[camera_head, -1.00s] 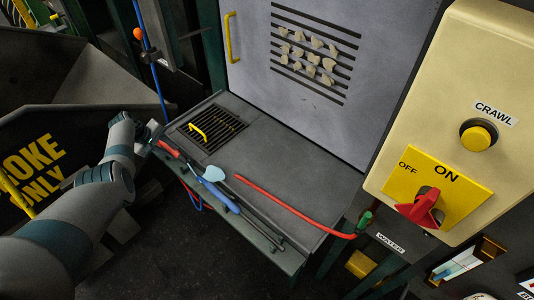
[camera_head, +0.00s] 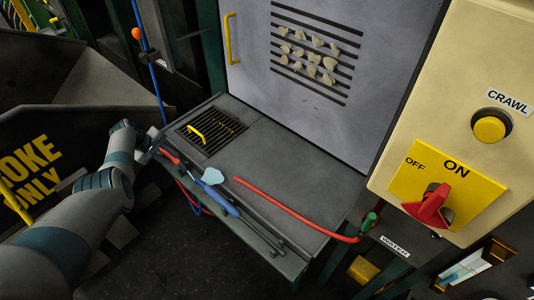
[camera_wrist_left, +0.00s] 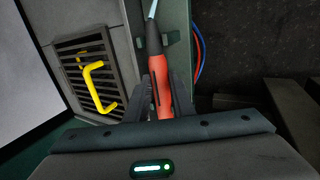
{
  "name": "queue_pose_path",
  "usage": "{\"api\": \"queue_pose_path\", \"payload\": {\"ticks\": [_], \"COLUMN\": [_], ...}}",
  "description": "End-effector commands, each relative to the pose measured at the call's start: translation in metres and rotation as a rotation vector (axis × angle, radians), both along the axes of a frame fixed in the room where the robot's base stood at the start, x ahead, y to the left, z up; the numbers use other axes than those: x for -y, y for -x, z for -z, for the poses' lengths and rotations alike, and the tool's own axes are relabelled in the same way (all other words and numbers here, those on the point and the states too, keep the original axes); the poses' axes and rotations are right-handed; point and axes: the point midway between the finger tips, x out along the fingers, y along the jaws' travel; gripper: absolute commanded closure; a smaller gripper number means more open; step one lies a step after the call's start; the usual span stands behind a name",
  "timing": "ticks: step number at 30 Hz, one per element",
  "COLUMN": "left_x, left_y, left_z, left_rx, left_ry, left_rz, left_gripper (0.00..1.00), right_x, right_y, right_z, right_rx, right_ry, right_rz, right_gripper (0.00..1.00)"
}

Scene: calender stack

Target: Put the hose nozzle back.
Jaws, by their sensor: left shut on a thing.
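My left gripper (camera_head: 152,143) is at the left end of the grey table (camera_head: 305,184), beside the grate. In the left wrist view its two dark fingers (camera_wrist_left: 157,88) are shut on a red handle (camera_wrist_left: 159,78) with a black collar and a pale metal rod. It looks like the hose nozzle, but I cannot be sure. It also shows as a small red piece in the head view (camera_head: 170,156), along the table's front edge. A red hose (camera_head: 290,210) lies on the table and runs to a green fitting (camera_head: 369,222) near the WATER label. My right gripper is not in view.
A blue-handled scraper (camera_head: 222,199) lies near the front edge. The grate (camera_head: 222,133) has a yellow handle (camera_head: 196,134). A panel (camera_head: 300,80) stands behind the table. A control box (camera_head: 465,60) with a red switch is at right, a dark bin (camera_head: 60,115) at left.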

Motion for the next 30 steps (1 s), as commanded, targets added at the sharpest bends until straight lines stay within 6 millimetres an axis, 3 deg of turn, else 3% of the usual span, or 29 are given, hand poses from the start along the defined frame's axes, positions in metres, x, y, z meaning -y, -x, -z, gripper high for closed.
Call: {"api": "queue_pose_path", "payload": {"ticks": [8, 9, 12, 23, 30], "left_x": [0.000, 0.000, 0.000, 0.000, -0.004], "left_y": [-0.001, -0.001, -0.001, 0.000, 0.004], "left_z": [-0.001, -0.001, -0.001, -0.001, -0.012], "left_rx": [0.001, 0.001, 0.001, 0.000, 0.001], "left_ry": [0.000, 0.000, 0.000, 0.000, -0.001], "left_rz": [0.000, 0.000, 0.000, 0.000, 0.000], "left_gripper": [1.00, 0.76, 0.56, 0.56, 0.56], "right_x": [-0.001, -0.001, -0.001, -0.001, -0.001], "right_y": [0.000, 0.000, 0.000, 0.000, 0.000], "right_z": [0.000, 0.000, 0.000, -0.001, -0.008], "right_rx": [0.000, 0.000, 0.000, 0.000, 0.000], "right_ry": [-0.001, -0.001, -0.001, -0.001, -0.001], "right_rz": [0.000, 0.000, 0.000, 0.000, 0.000], "right_gripper": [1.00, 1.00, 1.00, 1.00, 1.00]}}
